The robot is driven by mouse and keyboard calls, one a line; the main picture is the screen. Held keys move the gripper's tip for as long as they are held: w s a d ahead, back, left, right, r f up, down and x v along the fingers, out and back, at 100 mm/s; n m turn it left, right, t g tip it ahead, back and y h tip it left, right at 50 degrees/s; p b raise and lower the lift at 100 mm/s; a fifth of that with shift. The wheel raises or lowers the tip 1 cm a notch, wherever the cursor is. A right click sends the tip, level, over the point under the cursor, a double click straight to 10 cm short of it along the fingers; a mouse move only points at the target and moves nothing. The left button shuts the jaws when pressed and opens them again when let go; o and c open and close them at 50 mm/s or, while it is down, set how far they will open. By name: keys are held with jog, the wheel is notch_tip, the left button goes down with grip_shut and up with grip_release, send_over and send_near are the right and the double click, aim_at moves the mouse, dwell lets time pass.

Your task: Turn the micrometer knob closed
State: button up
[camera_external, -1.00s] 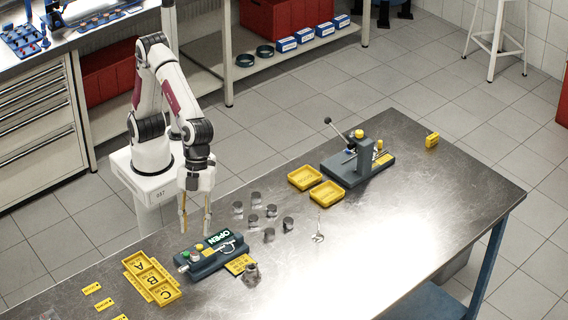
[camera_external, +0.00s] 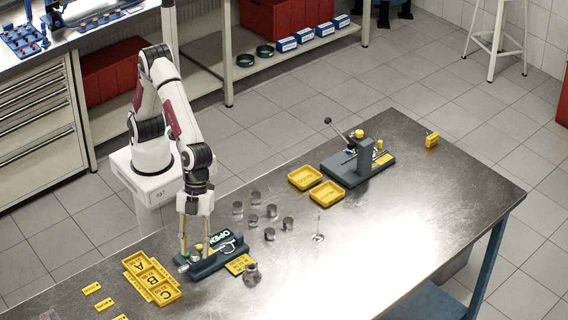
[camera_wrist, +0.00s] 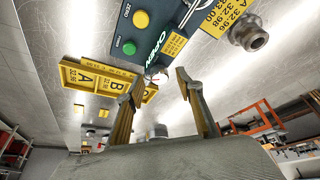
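The micrometer station is a dark grey block (camera_external: 210,262) near the table's left rear edge, with an OPEN label (camera_external: 220,237). Its green button (camera_wrist: 129,48) and yellow button (camera_wrist: 141,19) show in the wrist view. A small silvery round part (camera_wrist: 157,74), probably the knob, lies at the block's end, partly cut off from clear sight. My gripper (camera_external: 195,256) points down over the left part of the block. In the wrist view my gripper (camera_wrist: 161,88) has its fingers apart, with the silvery part just beyond the tips. Contact cannot be told.
A yellow A/B/C tray (camera_external: 152,279) stands close left of the station. A yellow plate (camera_external: 239,264) and a metal cylinder part (camera_external: 252,274) lie at its right. Several dark pistons (camera_external: 270,234) stand behind. Two yellow trays (camera_external: 326,194) and a lever press (camera_external: 360,160) are farther right.

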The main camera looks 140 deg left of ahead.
jog(key=shift+w+d+f, duration=0.1)
jog(key=shift+f, duration=0.3)
grip_shut()
jog(key=shift+n, duration=0.7)
jog(key=shift+d+n+t+y, duration=0.1)
jog(key=shift+n+t+y, duration=0.3)
jog(key=shift+n, duration=0.65)
jog(key=shift+d+n+t+y, duration=0.1)
jog(key=shift+n+y, duration=0.5)
jog(key=shift+n, duration=0.45)
jog(key=shift+n+y, duration=0.8)
jog(key=shift+n, duration=1.4)
jog(key=shift+n+t, duration=0.3)
jog(key=shift+n, duration=0.1)
